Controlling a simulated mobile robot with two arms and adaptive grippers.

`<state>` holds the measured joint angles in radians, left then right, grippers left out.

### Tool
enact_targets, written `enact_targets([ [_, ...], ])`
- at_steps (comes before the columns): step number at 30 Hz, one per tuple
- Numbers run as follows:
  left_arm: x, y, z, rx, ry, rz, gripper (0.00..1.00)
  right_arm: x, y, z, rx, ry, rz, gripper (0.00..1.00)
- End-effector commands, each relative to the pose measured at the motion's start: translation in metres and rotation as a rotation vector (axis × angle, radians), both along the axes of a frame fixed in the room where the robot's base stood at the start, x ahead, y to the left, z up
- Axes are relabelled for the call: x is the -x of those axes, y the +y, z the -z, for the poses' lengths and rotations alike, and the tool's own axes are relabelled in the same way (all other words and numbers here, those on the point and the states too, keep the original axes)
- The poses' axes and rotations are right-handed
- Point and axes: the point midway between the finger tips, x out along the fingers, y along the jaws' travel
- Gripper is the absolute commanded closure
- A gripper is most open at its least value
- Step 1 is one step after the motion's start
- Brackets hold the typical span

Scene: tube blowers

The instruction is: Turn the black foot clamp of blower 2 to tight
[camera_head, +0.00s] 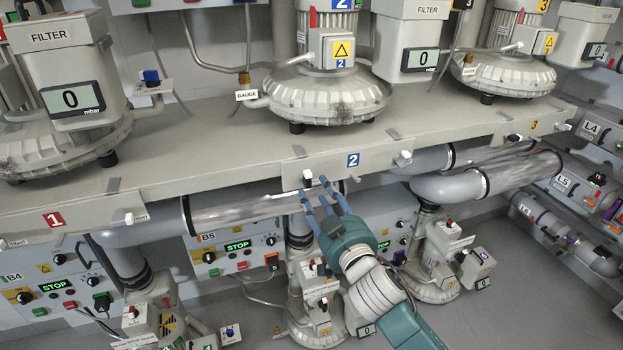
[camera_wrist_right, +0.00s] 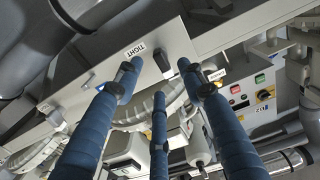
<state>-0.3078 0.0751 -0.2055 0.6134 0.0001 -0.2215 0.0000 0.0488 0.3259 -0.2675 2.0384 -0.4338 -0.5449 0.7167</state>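Blower 2 (camera_head: 328,95) stands on the shelf at the centre, above a blue plate marked 2. Its black foot clamp (camera_head: 307,175) is a small dark block on the shelf's front edge, left of that plate. My right gripper (camera_head: 318,190) has three blue fingers, spread open and empty. Its fingertips are just below and in front of the black clamp. In the right wrist view the fingers (camera_wrist_right: 160,78) partly cover the area around the clamp, and contact cannot be told. My left gripper is not in view.
A white clamp (camera_head: 403,158) sits right of the 2 plate. Grey pipes (camera_head: 240,205) run below the shelf edge. Control boxes with STOP displays (camera_head: 237,245) and valve bodies stand underneath. Blowers 1 and 3 stand on either side.

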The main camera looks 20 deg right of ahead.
Motion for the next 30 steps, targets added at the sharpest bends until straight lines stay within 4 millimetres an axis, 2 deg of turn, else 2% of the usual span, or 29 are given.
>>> enact_targets([
  [3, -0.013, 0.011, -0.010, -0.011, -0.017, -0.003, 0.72, -0.023, 0.001, -0.003, 0.001, -0.001, 0.001, 0.60],
  [9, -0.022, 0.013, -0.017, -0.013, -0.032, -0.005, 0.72, -0.046, 0.002, -0.001, 0.001, 0.000, 0.000, 0.60],
  [20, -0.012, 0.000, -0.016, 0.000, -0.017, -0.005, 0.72, -0.052, 0.002, 0.001, -0.001, 0.001, 0.000, 0.60],
  [26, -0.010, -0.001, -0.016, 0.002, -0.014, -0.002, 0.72, -0.051, 0.002, 0.001, 0.000, 0.001, 0.000, 0.96],
  [27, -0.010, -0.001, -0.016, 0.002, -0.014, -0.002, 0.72, -0.051, 0.002, 0.001, 0.000, 0.001, 0.000, 1.00],
  [30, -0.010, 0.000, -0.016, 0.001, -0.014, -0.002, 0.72, -0.051, 0.002, 0.001, -0.001, 0.001, 0.000, 1.00],
])
